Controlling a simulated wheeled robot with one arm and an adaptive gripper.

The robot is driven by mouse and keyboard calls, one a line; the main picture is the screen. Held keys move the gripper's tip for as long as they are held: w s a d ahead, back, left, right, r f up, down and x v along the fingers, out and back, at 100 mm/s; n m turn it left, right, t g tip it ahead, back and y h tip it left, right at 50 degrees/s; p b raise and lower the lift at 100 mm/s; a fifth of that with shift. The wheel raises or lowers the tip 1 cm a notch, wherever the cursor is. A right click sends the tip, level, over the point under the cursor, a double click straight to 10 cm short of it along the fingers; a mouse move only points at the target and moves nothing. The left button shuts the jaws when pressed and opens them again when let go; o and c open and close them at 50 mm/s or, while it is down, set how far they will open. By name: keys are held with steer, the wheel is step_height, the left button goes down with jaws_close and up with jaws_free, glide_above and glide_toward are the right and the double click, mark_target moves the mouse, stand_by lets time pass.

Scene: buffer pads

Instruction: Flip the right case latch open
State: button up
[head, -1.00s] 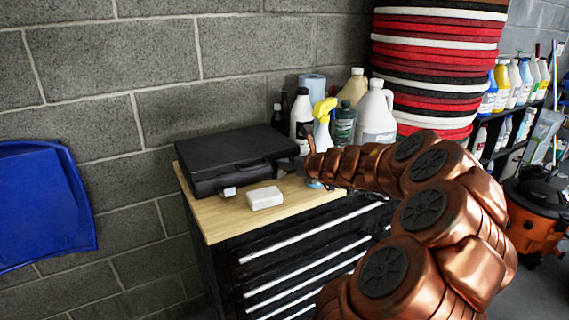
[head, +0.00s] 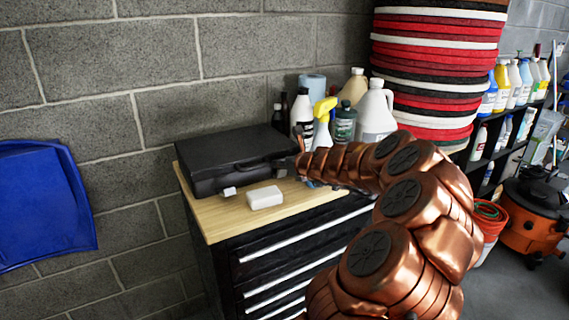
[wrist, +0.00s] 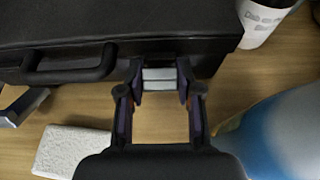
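The black case (head: 232,152) lies closed on the wooden cabinet top, its handle in the middle of the front side. It also shows in the wrist view (wrist: 100,25). The right latch (wrist: 160,78), a pale metal piece, shows on the case's front between my fingertips. My gripper (wrist: 160,82) has a finger on each side of it, with no clear gap to the latch. In the head view my gripper (head: 289,166) is at the case's front right corner and hides this latch. The left latch (head: 229,191) juts out from the front; it also shows in the wrist view (wrist: 20,105).
A white block (head: 264,197) lies on the wooden top (head: 222,222) in front of the case. A spray bottle (head: 322,125) and several other bottles stand close to the right of my gripper. A white cup or bottle (wrist: 262,20) is beside the case.

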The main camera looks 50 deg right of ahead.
jaws_close()
steer(key=b, duration=0.2)
steer(key=shift+s+f+t+b, duration=0.1)
steer(key=shift+f+t+b, duration=0.15)
steer(key=shift+t+b, duration=0.05)
steer(key=shift+s+b, duration=0.1)
steer(key=shift+b, duration=0.35)
steer(key=t+b, duration=0.1)
steer(key=b, duration=0.4)
steer(key=s+t+h+b, duration=0.1)
steer(key=b, duration=0.4)
steer(key=f+t+b, duration=0.1)
steer(key=t+b, duration=0.1)
steer(key=b, duration=0.3)
steer(key=shift+s+a, duration=0.3)
steer(key=shift+a, duration=0.05)
steer(key=shift+o, duration=2)
jaws_free()
steer(key=shift+r, duration=0.15)
